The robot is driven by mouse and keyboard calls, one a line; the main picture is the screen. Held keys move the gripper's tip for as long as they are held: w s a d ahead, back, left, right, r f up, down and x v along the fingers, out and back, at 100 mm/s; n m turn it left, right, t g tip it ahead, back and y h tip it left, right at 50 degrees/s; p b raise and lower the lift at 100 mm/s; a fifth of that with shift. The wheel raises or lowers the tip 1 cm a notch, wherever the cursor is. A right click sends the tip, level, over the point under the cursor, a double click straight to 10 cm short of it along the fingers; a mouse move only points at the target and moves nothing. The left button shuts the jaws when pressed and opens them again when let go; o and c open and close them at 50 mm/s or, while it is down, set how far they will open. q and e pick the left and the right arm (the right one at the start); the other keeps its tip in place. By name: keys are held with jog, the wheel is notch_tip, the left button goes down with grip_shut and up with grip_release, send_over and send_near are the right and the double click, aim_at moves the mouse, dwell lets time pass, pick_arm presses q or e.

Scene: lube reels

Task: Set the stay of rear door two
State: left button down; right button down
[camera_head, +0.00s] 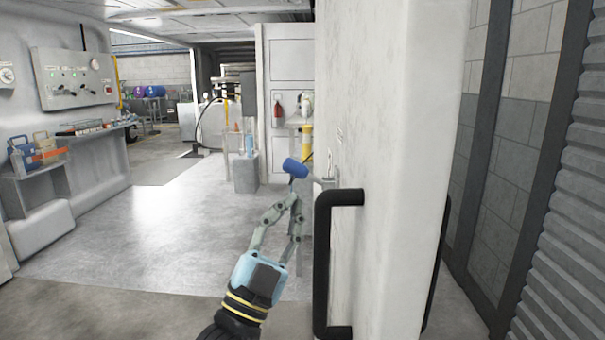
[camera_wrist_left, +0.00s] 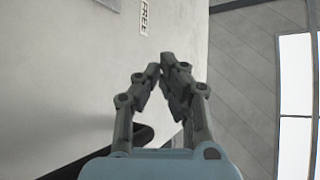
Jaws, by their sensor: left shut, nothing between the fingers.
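The white rear door (camera_head: 385,120) stands on edge right of the middle of the head view, with a black pull handle (camera_head: 322,265) on it. A blue grip (camera_head: 295,168) on a short grey lever (camera_head: 322,181) sticks out left from the door's edge; it looks like the stay. My left gripper (camera_head: 296,194) is shut and empty, its fingertips just below the blue grip; I cannot tell whether they touch. In the left wrist view the closed fingertips (camera_wrist_left: 168,66) are in front of the door face (camera_wrist_left: 70,80), near a label reading FREE (camera_wrist_left: 144,17). The blue grip is not visible there.
A control panel (camera_head: 75,78) and a shelf with blue and orange carriers (camera_head: 38,150) line the left wall. Open grey floor (camera_head: 150,225) lies left of my arm. A block wall and ribbed shutter (camera_head: 565,210) stand close on the right.

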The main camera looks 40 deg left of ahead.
aim_at(301, 172)
pick_arm(q)
jog(key=shift+r, duration=0.15)
pick_arm(e)
jog(key=shift+d, duration=0.3)
